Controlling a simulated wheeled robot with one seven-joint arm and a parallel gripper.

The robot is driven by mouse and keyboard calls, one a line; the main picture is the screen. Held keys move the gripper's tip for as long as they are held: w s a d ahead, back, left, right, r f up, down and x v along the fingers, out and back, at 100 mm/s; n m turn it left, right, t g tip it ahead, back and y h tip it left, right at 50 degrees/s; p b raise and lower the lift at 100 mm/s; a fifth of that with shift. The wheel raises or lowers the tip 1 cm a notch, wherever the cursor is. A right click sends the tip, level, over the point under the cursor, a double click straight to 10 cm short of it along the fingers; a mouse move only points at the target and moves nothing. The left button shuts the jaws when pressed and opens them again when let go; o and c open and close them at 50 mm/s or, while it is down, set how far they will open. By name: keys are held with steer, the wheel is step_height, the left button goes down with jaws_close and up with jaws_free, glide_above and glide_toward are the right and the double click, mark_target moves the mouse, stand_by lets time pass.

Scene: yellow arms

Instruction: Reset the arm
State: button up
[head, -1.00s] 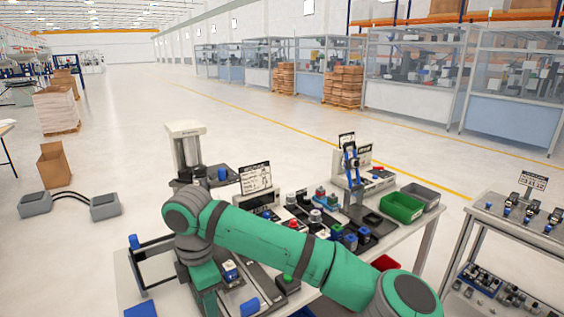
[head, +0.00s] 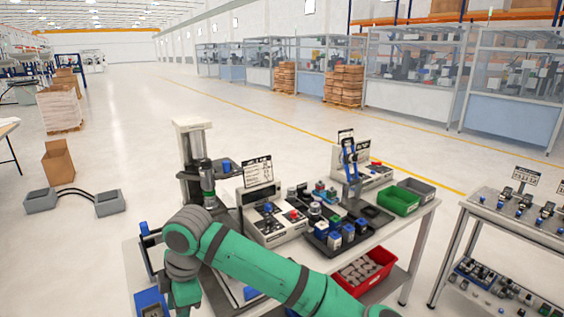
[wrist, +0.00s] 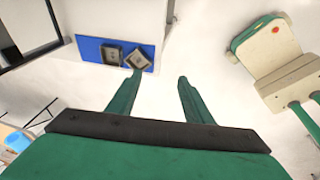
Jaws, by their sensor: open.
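My arm (head: 262,268) is green with dark joints and reaches across the front of the workbench in the head view. My gripper (wrist: 160,82) shows two green fingers standing apart in the wrist view, with nothing between them. One fingertip overlaps the edge of a blue pad (wrist: 92,52) in the picture; I cannot tell whether they touch. Two small square parts (wrist: 137,57) lie on this pad, one grey and one beige. In the head view the gripper end is low at the bottom edge, and its fingers are not clear.
The workbench (head: 425,212) holds a press (head: 193,160), a control box (head: 272,228), a tray of blue-topped parts (head: 335,238) and a green bin (head: 399,200). A red bin (head: 378,268) of grey parts sits lower down. A side table (head: 510,223) stands right.

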steer(key=s+a+m+t+y, duration=0.2)
steer(key=a+m+t+y, duration=0.2)
steer(key=a+m+y, duration=0.65)
steer(key=s+d+f+m+t+h, duration=0.45)
steer(key=d+f+m+t, duration=0.2)
steer(key=d+f, duration=0.25)
steer(key=s+d+f+m+t+h, duration=0.4)
steer(key=s+d+f+m+t, duration=0.1)
steer(key=d+f+m, duration=0.35)
steer(key=s+d+h, duration=0.2)
steer(key=s+d, duration=0.6)
steer(key=s, duration=0.3)
steer(key=s+d+f+n+h, duration=0.1)
steer(key=s+d+h, duration=0.2)
steer(key=s+d, duration=0.6)
steer(key=v, duration=0.3)
steer(key=shift+s+f, duration=0.2)
steer(key=shift+f, duration=0.2)
